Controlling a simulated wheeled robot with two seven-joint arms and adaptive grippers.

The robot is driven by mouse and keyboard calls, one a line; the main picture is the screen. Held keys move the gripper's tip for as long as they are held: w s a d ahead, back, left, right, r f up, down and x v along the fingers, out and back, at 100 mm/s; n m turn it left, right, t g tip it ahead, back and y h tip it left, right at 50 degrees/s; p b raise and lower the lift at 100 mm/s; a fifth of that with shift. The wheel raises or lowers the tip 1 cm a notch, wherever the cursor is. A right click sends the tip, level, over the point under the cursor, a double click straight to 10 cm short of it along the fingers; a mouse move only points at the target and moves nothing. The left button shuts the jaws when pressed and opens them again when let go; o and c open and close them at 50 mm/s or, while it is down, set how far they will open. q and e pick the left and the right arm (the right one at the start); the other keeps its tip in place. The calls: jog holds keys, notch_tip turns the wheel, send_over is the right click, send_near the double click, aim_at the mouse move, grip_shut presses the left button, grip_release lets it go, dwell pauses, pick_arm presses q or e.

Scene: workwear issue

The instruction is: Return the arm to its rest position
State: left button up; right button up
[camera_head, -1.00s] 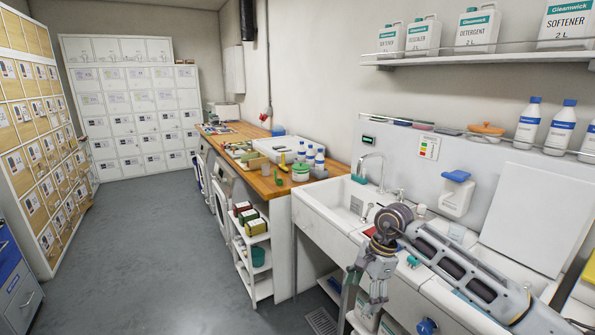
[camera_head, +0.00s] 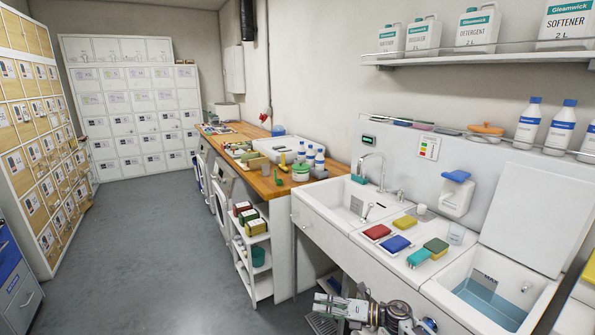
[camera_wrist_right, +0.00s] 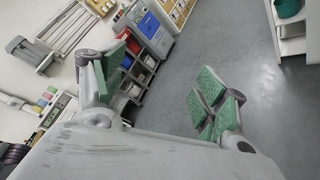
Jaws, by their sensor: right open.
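My right gripper (camera_head: 326,308) shows at the bottom of the head view, low in front of the white sink unit, with its wrist at the lower edge of the picture. It is open and empty, its fingers toward the left. In the right wrist view my right gripper (camera_wrist_right: 162,80) has its green-padded fingers spread wide, with only floor and distant furniture beyond them. Most of my right arm is out of the head view. My left arm and gripper are not in view.
Red, blue, yellow and green sponges lie on the sink counter (camera_head: 366,248). A water-filled basin (camera_head: 490,300) is at right. A white shelf cart (camera_head: 262,285) stands left of the gripper. The grey floor (camera_head: 150,240) is clear.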

jog(key=s+d+f+m+t+h, duration=0.1)
jog(key=d+f+m+t+h, duration=0.3)
jog(key=f+m, duration=0.5)
jog(key=s+d+f+m+t+h, duration=0.1)
jog(key=d+f+m+t+h, duration=0.15)
jog(key=d+f+m, duration=0.6)
jog(key=s+d+f+m+g+h, duration=0.1)
jog(key=s+d+f+m+h, duration=0.2)
jog(key=s+f, duration=0.45)
jog(key=s+d+f+m+h, duration=0.2)
jog(key=s+f+m, duration=0.2)
jog(key=f, duration=0.7)
jog(key=s+d+f+m+g+h, duration=0.2)
jog(key=s+f+m+g, duration=0.1)
jog(key=s+f, duration=0.55)
jog(key=s+d+f+m+g+h, duration=0.2)
jog(key=s+f+m, duration=0.25)
jog(key=s, duration=0.75)
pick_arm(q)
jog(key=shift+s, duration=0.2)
pick_arm(e)
jog(key=s+f+m+g, duration=0.2)
jog(key=s+f, duration=0.1)
jog(key=s, duration=0.7)
jog(key=s+f+m+g, duration=0.1)
jog(key=s+f+g, duration=0.1)
jog(key=s, duration=0.9)
jog(key=shift+d+f+m+g, duration=0.25)
jog(key=shift+f+m+g, duration=0.1)
jog(key=shift+f+m, duration=0.1)
